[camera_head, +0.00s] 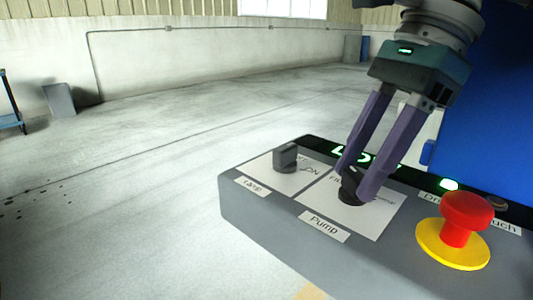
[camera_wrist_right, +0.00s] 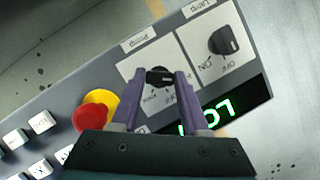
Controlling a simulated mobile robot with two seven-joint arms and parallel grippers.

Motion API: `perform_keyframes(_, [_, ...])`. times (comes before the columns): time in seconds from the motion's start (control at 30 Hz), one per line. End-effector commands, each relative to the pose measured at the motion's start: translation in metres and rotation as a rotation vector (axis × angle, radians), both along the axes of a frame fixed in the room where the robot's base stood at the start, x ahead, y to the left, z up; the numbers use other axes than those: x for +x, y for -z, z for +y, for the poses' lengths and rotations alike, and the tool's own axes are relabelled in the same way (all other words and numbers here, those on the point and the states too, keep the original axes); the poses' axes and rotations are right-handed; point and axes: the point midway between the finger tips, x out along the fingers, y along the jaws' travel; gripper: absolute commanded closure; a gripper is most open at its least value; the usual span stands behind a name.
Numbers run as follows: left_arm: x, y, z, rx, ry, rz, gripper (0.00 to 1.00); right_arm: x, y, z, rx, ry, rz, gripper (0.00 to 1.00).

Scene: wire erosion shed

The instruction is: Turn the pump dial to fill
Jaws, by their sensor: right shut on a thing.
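The pump dial (camera_head: 351,186) is a black knob on a white label plate, above a tag reading "Pump" (camera_head: 324,227). My right gripper (camera_head: 354,182) comes down from above with purple fingers on either side of the dial, shut on it. In the right wrist view the dial (camera_wrist_right: 160,76) sits between the fingertips. The "Fill" lettering is partly covered by a finger, and the dial's pointer direction cannot be told. My left gripper is not in view.
The lamp dial (camera_head: 286,157) stands left of the pump dial. A red emergency button (camera_head: 467,213) on a yellow base (camera_head: 453,246) stands to the right. A green-lit display (camera_head: 368,158) lies behind the dials. A blue cabinet (camera_head: 497,100) rises behind. Open floor lies left.

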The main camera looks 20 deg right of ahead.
Motion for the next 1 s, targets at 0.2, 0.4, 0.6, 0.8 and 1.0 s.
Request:
perform_keyframes(0.2, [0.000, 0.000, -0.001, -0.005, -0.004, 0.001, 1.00, 0.000, 0.000, 0.000, 0.000, -0.006, 0.000, 1.00])
perform_keyframes(0.4, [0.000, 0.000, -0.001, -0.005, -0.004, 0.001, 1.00, 0.000, 0.000, 0.000, 0.000, -0.005, 0.000, 0.45])
perform_keyframes(0.6, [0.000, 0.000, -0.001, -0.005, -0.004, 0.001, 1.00, 0.000, 0.000, 0.000, 0.000, -0.003, 0.000, 0.25])
perform_keyframes(0.8, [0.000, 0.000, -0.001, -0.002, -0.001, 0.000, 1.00, 0.000, 0.000, 0.000, 0.000, -0.002, 0.000, 0.25])
perform_keyframes(1.0, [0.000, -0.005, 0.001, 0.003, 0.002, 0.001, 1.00, -0.001, -0.020, -0.007, -0.001, -0.001, -0.003, 0.25])
